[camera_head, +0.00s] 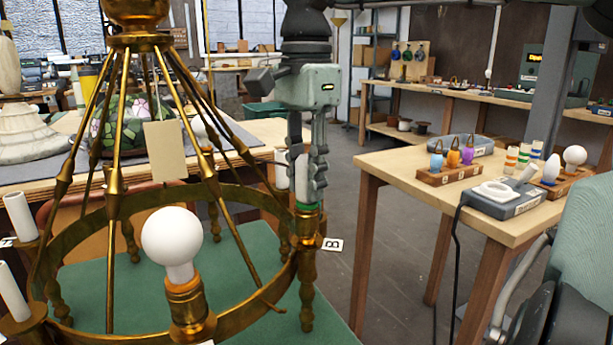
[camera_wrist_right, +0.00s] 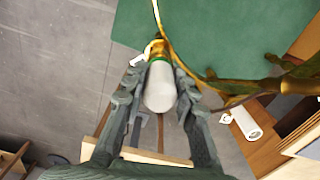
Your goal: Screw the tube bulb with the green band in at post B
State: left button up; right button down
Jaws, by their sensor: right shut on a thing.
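The white tube bulb (camera_head: 302,178) with a green band (camera_head: 306,207) stands upright at post B, on the right side of the brass chandelier ring (camera_head: 240,312). Its band sits just above the brass holder of post B (camera_head: 307,230); how deep its base is in the holder is hidden. A tag marked B (camera_head: 333,244) is beside the post. My right gripper (camera_head: 307,190) points down and is shut on the tube bulb. In the right wrist view the bulb (camera_wrist_right: 160,90) lies between the fingers (camera_wrist_right: 160,78), with the green band toward the brass. My left gripper is not in view.
A white globe bulb (camera_head: 172,240) stands on the front holder. Slanted brass rods (camera_head: 119,150) and a hanging blank card (camera_head: 165,150) are left of my right gripper. A wooden table (camera_head: 400,180) at right holds several bulbs and a device (camera_head: 505,199). Floor is clear between.

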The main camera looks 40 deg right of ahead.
jog(key=m, duration=0.2)
jog(key=shift+f+m+b, duration=0.1)
jog(key=shift+m+b, duration=0.2)
jog(key=shift+b, duration=0.05)
jog(key=m, duration=0.3)
jog(key=c, duration=1.1)
grip_release()
jog(key=shift+c, duration=0.2)
notch_tip(320, 180, up, 12)
jog(key=shift+r, duration=0.1)
